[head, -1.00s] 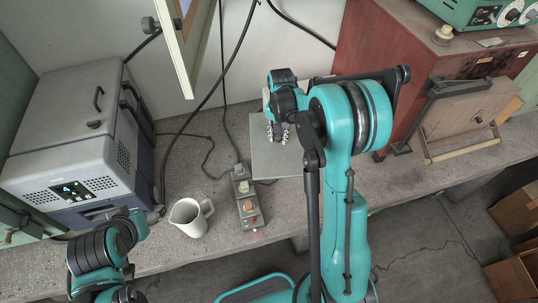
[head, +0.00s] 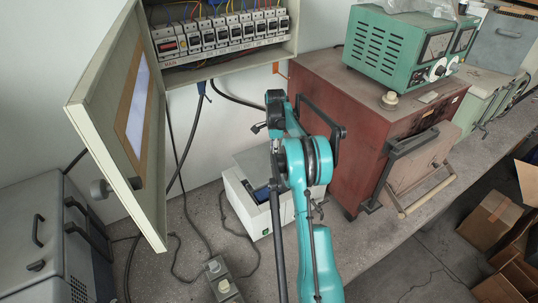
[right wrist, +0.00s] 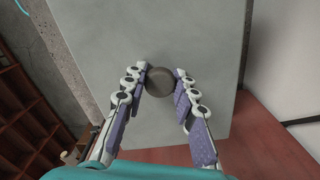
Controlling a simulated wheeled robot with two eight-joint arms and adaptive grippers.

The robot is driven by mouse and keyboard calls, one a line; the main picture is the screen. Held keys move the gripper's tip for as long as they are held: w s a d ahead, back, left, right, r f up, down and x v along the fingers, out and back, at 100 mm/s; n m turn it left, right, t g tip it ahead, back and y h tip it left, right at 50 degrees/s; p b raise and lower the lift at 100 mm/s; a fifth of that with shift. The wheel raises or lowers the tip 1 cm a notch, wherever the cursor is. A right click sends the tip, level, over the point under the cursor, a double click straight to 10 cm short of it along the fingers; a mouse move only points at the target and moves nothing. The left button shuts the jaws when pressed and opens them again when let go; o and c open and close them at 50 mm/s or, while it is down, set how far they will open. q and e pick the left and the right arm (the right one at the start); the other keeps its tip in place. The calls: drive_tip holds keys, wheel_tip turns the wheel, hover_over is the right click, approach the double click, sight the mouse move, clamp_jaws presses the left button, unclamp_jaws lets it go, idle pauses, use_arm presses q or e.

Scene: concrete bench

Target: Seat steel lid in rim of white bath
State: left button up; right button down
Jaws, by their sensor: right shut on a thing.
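The steel lid (right wrist: 200,35) is a flat grey plate with a dark round knob (right wrist: 159,81), filling the middle of the right wrist view. My right gripper (right wrist: 161,74) is shut on the knob, one finger on each side. The white bath (head: 236,192) stands on the bench in the head view, partly behind my right arm. A blue and dark patch shows on it beside the arm. My left gripper is out of view.
A red cabinet (head: 335,105) stands just right of the bath, with a green meter unit (head: 395,50) on top. An open panel door (head: 125,110) hangs at the left, over cables and a switch box (head: 222,280). A grey machine (head: 45,240) is at lower left.

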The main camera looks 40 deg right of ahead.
wheel_tip(320, 180, down, 11)
drive_tip(key=b, duration=0.5)
drive_tip(key=shift+a+f+b, duration=0.1)
drive_tip(key=shift+f+b, duration=0.2)
drive_tip(key=shift+b, duration=0.35)
idle(0.6)
drive_tip(key=shift+f+b, duration=0.55)
drive_tip(key=shift+f, duration=0.2)
drive_tip(key=shift+f, duration=0.15)
drive_tip(key=shift+f+b, duration=0.35)
drive_tip(key=shift+b, duration=0.1)
idle(0.3)
drive_tip(key=c, duration=1.1)
unclamp_jaws()
drive_tip(key=shift+o, duration=0.2)
